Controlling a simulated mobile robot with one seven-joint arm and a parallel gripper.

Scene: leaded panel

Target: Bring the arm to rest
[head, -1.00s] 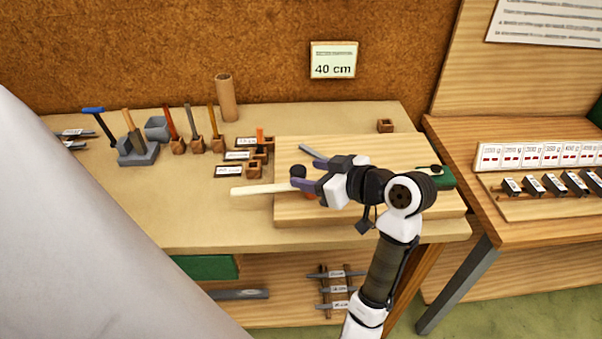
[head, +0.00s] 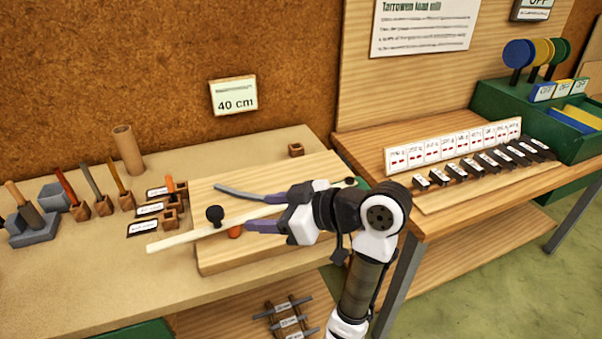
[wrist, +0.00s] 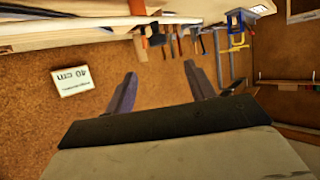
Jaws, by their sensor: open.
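My gripper (head: 258,211) is in the head view over the wooden board (head: 225,262) on the bench. A black knob (head: 214,214) stands just left of the fingers. In the wrist view the two fingers (wrist: 160,88) are wide apart, with the brown wall and the 40 cm sign (wrist: 72,81) behind them. My arm hides part of the board's right side.
Upright tools in wooden blocks (head: 103,206) stand at the bench's left. A cardboard tube (head: 128,150) stands at the back. The right table holds a row of black weights (head: 480,165) and a green bin (head: 560,135).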

